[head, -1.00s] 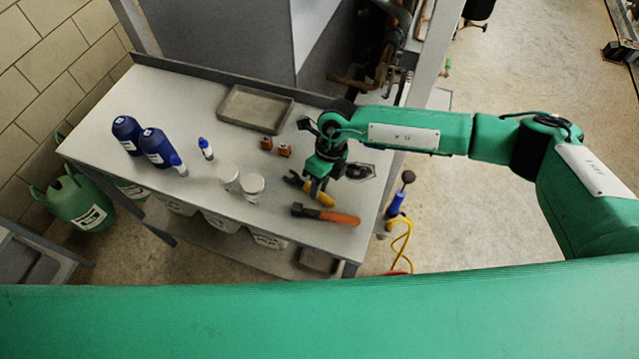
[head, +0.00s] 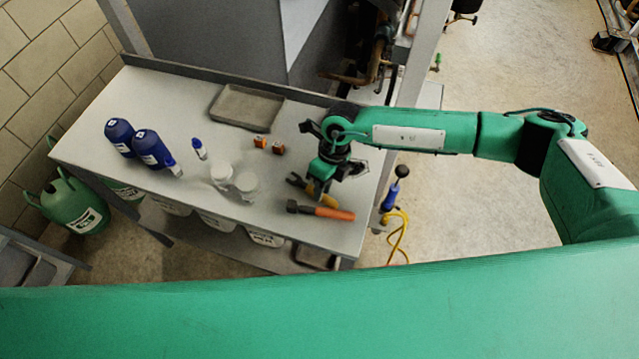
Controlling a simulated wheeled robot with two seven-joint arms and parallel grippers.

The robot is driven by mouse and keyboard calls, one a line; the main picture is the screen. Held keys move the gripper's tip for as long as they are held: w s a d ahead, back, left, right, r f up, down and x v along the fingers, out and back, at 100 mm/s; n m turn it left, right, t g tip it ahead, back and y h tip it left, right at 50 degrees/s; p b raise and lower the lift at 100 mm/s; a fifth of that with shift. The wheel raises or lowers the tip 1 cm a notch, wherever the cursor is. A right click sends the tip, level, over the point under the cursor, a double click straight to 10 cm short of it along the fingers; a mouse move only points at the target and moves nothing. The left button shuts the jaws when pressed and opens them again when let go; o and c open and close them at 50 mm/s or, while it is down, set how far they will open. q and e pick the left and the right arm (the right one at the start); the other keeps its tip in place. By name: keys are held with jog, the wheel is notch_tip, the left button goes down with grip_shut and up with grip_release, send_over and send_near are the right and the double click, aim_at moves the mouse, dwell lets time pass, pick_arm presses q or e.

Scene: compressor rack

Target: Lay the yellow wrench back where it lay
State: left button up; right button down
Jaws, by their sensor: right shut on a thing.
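The yellow wrench (head: 311,189), with a dark jaw end pointing left, is at the right part of the grey bench (head: 190,95). My right gripper (head: 322,188) points down and is shut on the wrench, hiding part of its handle. I cannot tell whether the wrench touches the bench top or is just above it. A hammer with an orange handle (head: 334,214) lies close by on the near side. My left gripper is not in view.
A grey tray (head: 246,107) sits at the back of the bench. Two small brown parts (head: 277,148), white jars (head: 245,182) and blue bottles (head: 150,148) stand left of the gripper. A blue-handled tool (head: 391,195) is beyond the right edge.

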aim_at(334, 201)
jog(key=shift+s+d+r+p, duration=0.1)
jog(key=shift+s+d+p, duration=0.3)
jog(key=shift+s+d, duration=0.85)
jog(key=shift+d, duration=0.2)
jog(key=c, duration=1.2)
grip_release()
jog(key=shift+w, duration=0.1)
jog(key=shift+w+d+r, duration=0.1)
jog(key=shift+r, duration=0.2)
jog(key=b+v, duration=0.4)
jog(key=v, duration=0.9)
